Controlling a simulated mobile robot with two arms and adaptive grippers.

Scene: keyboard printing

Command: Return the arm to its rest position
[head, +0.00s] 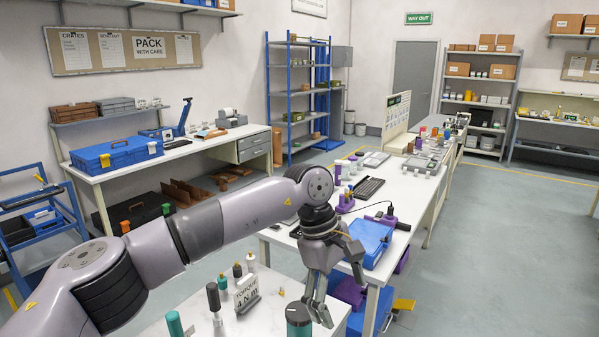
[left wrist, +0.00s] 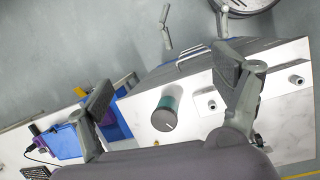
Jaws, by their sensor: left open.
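My left arm reaches across the head view from the lower left. Its gripper (head: 338,292) hangs fingers-down over the right end of the near white table (head: 265,312), open and empty. In the left wrist view the two fingers (left wrist: 165,66) stand wide apart with nothing between their pads. A teal jar with a grey lid (head: 298,318) is close to the gripper in the head view; a teal jar with a grey lid (left wrist: 165,114) shows between and below the fingers in the wrist view.
A torque sign (head: 246,291) and several small bottles and tool handles stand on the near table. Behind the gripper, a long white table holds a blue tray (head: 370,241), a keyboard (head: 369,188) and a purple device (head: 383,221). Open grey floor (head: 490,255) lies to the right.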

